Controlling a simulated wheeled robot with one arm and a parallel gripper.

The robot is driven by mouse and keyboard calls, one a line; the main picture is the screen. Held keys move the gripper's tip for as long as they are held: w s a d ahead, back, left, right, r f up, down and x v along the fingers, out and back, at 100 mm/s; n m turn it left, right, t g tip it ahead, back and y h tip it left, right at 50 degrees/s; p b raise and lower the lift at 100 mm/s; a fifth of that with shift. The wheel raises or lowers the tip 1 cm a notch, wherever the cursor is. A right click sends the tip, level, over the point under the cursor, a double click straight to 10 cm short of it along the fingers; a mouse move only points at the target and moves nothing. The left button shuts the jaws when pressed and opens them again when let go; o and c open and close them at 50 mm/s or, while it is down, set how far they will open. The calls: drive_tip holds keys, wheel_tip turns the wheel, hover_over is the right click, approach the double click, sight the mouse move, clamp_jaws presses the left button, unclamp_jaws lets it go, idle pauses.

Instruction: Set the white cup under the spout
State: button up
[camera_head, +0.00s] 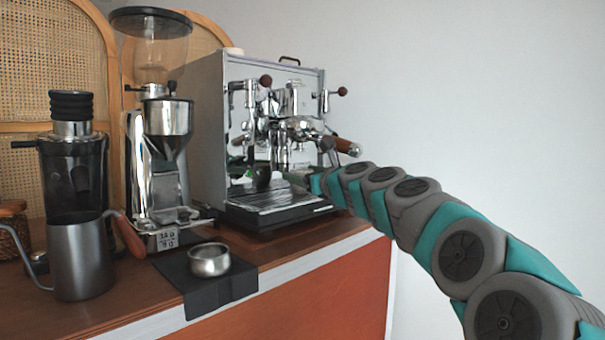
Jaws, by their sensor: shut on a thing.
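The espresso machine (207,135) stands on the cart at the middle of the view, with its chrome group and spout area (283,140) on the front. My arm reaches in from the lower right, and my gripper (284,177) is small and partly hidden at the machine's front, above the drip tray (280,209). It is shut on a small dark rounded object (262,180), which looks cup-like, below the group. I cannot tell its exact offset from the spout. I cannot make out a clearly white cup there.
A grinder (166,120) stands left of the machine. A grey pitcher (82,262) is at the front left. A steel bowl (209,260) sits on a black mat (222,293). A wooden-handled portafilter (342,146) sticks out right above my arm.

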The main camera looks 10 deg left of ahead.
drive_tip(key=o, duration=1.6)
drive_tip(key=shift+s+d, duration=0.1)
